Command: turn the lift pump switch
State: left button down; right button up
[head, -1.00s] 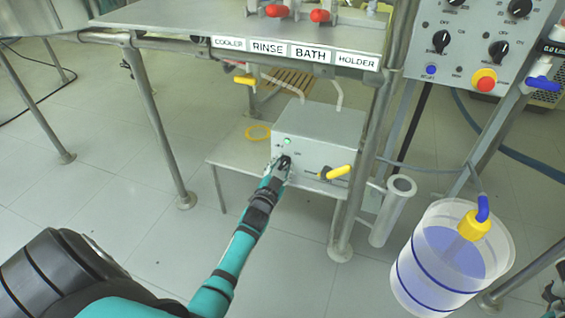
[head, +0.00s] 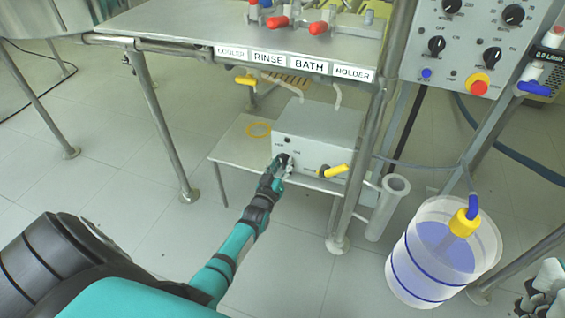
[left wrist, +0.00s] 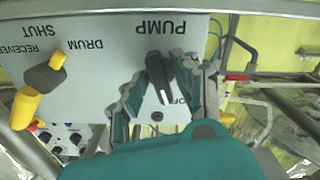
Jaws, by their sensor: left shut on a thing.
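The lift pump switch is a black knob (left wrist: 160,78) on the front of the grey pump box (head: 320,128). In the left wrist view it sits below the upside-down word PUMP, its pointer towards a partly hidden label beginning "OF". My left gripper (head: 277,168) is at the box front, its fingers on both sides of the knob and shut on it; it also shows in the left wrist view (left wrist: 168,100). The small lamp (head: 287,140) above the switch is dark. My right gripper (head: 545,288) shows partly at the lower right edge, its jaw state unclear.
A yellow-handled valve (head: 334,171) sits right of the switch. The box stands on a low shelf (head: 228,155) under a labelled bench (head: 150,22). A steel post (head: 357,170), an open tube (head: 388,207) and a bucket (head: 415,270) stand to the right.

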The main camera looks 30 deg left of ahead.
pick_arm(q)
jog(key=shift+f+n, duration=0.1)
jog(key=shift+n, duration=0.2)
jog(key=c, duration=1.3)
grip_release()
jog(key=v, duration=1.2)
